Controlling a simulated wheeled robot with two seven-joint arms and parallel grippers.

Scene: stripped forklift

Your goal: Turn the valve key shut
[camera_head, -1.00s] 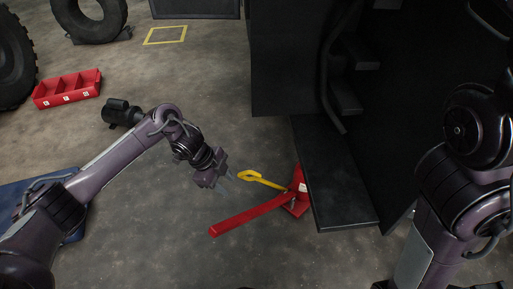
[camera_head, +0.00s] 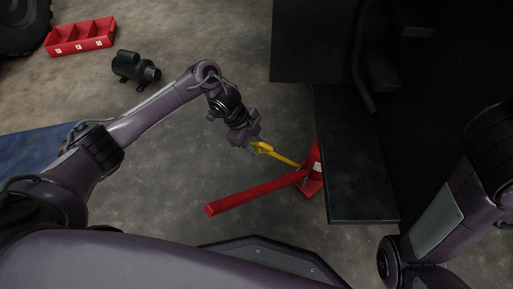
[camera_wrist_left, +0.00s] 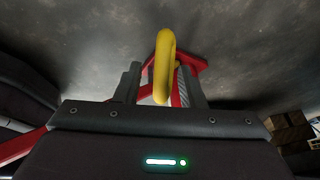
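The yellow valve key (camera_head: 281,157) is a bar with a looped handle. It slants up and left from a red jack-like body (camera_head: 312,172) beside the dark forklift. My left gripper (camera_head: 256,149) is at the loop end of the key. In the left wrist view, the yellow loop (camera_wrist_left: 165,65) stands between the two fingers of my left gripper (camera_wrist_left: 162,88). The fingers are apart, with a gap showing between the left finger and the loop. My right arm is at the right edge of the head view; its gripper is out of view.
A long red bar (camera_head: 255,193) runs along the floor from the red body toward the left. The dark forklift step (camera_head: 352,160) stands close on the right. A black motor-like part (camera_head: 135,69) and a red bin (camera_head: 81,37) lie on the floor at upper left.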

